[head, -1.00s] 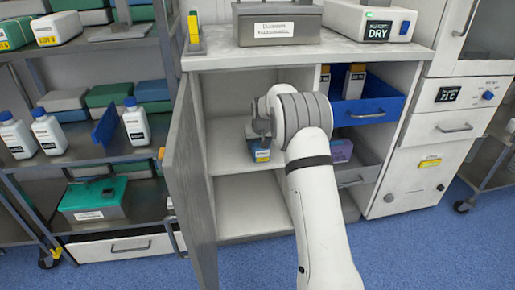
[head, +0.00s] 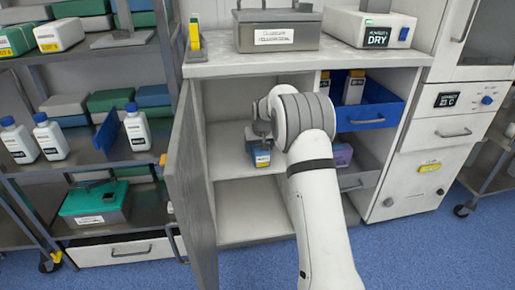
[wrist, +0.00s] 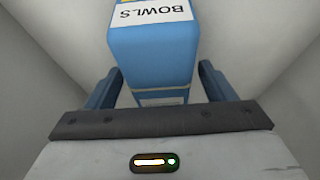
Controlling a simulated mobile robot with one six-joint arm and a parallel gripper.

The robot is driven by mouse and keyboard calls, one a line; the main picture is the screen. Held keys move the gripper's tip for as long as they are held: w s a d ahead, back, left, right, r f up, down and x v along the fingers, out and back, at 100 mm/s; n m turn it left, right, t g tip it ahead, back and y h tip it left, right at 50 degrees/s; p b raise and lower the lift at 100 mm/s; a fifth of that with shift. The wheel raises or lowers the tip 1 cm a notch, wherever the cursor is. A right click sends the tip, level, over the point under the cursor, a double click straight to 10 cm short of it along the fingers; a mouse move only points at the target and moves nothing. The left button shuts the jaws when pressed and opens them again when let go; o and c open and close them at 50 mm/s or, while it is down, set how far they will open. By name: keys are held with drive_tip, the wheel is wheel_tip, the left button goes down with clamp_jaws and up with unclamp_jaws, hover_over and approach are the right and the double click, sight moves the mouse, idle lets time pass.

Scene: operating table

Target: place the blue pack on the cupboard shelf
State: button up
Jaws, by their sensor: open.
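The blue pack (head: 260,158) stands inside the open cupboard on its middle shelf (head: 229,163), under my gripper. In the wrist view the blue pack (wrist: 153,55) shows a white label reading "BOWLS" and lies between the two blue fingers. My gripper (head: 262,134) is open; the wrist view shows the fingers (wrist: 160,82) spread on either side of the pack, with a visible gap at the right. Contact on the left cannot be told. My arm hides the right part of the shelf.
The cupboard door (head: 190,185) stands open at the left. The bottom compartment (head: 247,207) looks empty. A rack with bottles (head: 137,128) stands left.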

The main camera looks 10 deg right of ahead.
drive_tip(key=p+v, duration=0.1)
drive_tip(key=v, duration=0.4)
drive_tip(key=shift+s+r+p, duration=0.1)
drive_tip(key=shift+r+p, duration=0.15)
drive_tip(key=shift+p, duration=0.15)
drive_tip(key=s+a+r+g, duration=0.1)
drive_tip(key=s+r, duration=0.3)
drive_tip(key=s, duration=0.7)
drive_tip(key=s+r, duration=0.4)
drive_tip(key=s, duration=0.6)
drive_tip(key=s+a+f+g, duration=0.1)
drive_tip(key=s+g, duration=0.1)
drive_tip(key=s, duration=2.2)
drive_tip(key=shift+s+f, duration=0.2)
drive_tip(key=shift+f, duration=0.05)
drive_tip(key=shift+a, duration=0.1)
